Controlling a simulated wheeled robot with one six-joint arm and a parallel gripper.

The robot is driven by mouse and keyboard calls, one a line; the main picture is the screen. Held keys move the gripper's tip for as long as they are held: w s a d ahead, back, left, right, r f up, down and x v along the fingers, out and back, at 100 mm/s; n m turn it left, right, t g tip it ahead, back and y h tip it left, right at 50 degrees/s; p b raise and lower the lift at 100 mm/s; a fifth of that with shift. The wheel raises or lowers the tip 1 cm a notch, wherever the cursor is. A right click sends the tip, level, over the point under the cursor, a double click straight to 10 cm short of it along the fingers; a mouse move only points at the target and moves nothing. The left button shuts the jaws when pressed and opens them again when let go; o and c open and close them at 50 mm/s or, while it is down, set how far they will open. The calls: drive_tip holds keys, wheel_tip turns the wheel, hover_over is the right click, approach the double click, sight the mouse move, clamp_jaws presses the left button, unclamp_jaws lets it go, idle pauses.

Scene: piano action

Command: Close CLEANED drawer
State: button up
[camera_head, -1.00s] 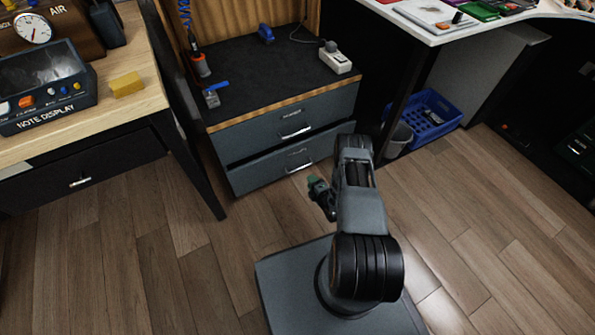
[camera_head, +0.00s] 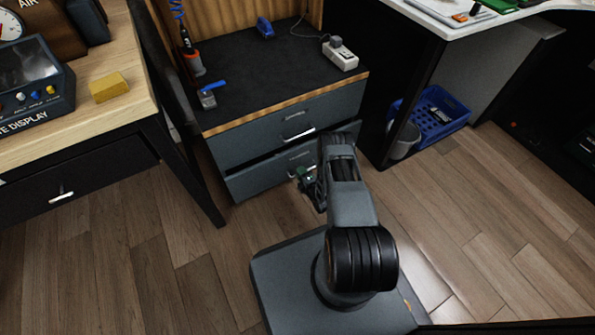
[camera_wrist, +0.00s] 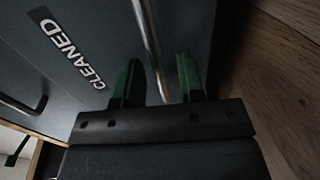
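The CLEANED drawer (camera_head: 250,182) is the lower grey drawer of the cabinet. It stands slightly out, with a dark gap above its front. In the wrist view its front (camera_wrist: 105,30) carries the white CLEANED label (camera_wrist: 72,45), and its metal bar handle (camera_wrist: 150,45) runs between my green fingers. My gripper (camera_wrist: 158,65) is open at the drawer front. Whether the fingers touch the front or the handle I cannot tell. In the head view my gripper (camera_head: 305,178) is just before the lower drawer, and my arm hides the drawer's right part.
The upper drawer (camera_head: 270,131) looks shut. A wooden-topped desk (camera_head: 130,105) is at left. A blue crate (camera_head: 440,122) and a grey bin (camera_head: 402,140) stand on the floor at right under a white table (camera_head: 430,20). The wooden floor in front is clear.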

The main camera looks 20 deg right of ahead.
drive_tip(key=shift+w+f, duration=0.1)
drive_tip(key=shift+w, duration=0.4)
drive_tip(key=shift+c, duration=0.3)
drive_tip(key=shift+a, duration=0.1)
clamp_jaws()
